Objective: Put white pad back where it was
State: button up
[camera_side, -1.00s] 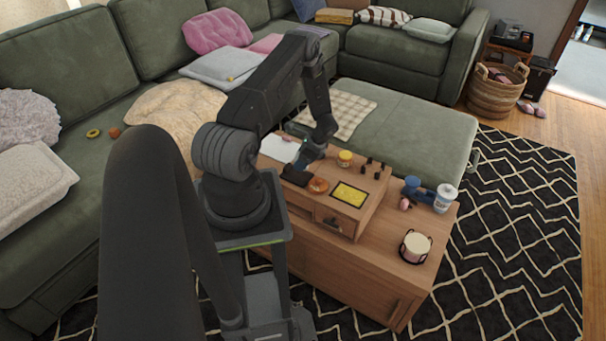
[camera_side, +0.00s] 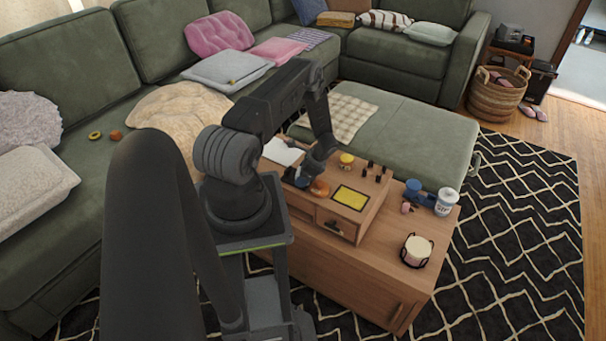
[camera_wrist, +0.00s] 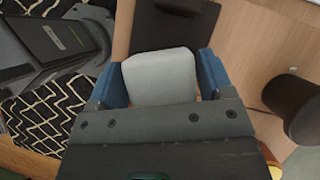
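The white pad (camera_wrist: 160,78) is a pale, rounded square in the wrist view. It sits between the two blue fingers of my gripper (camera_wrist: 160,80), with its sides against them. In the side view my gripper (camera_side: 302,178) is low over the wooden box top, at a dark item there. A black flat holder (camera_wrist: 160,28) lies just beyond the pad in the wrist view. I cannot tell whether the pad touches it. The pad is hidden in the side view.
Near my gripper are an orange round item (camera_side: 319,188), a yellow-faced pad (camera_side: 350,198) and a yellow-topped jar (camera_side: 346,160). White paper (camera_side: 283,151) lies behind. A blue item (camera_side: 412,188), a white cup (camera_side: 446,202) and a candle (camera_side: 416,250) stand to the right.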

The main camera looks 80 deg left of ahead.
jog(key=shift+o, duration=1.3)
jog(key=shift+r, duration=0.1)
jog(key=w+d+r+t, duration=0.1)
jog(key=w+d+r, duration=0.25)
jog(key=r, duration=0.55)
jog(key=w+d+r+n+t, duration=0.1)
jog(key=w+d+r, duration=0.1)
jog(key=w+r, duration=0.45)
jog(key=w+d+r, duration=0.3)
jog(key=r, duration=0.7)
jog(key=w+d+r+n+t+y, duration=0.1)
jog(key=w+d+r+t, duration=0.15)
jog(key=d+r, duration=0.85)
jog(key=s+d+r+n+t, duration=0.2)
jog(key=s+d+r+t, duration=0.3)
jog(key=d+r, duration=0.65)
jog(key=s+d+r+t+h, duration=0.1)
jog(key=s+d+r+h, duration=0.2)
jog(key=s+d, duration=0.8)
jog(key=shift+s+t, duration=0.35)
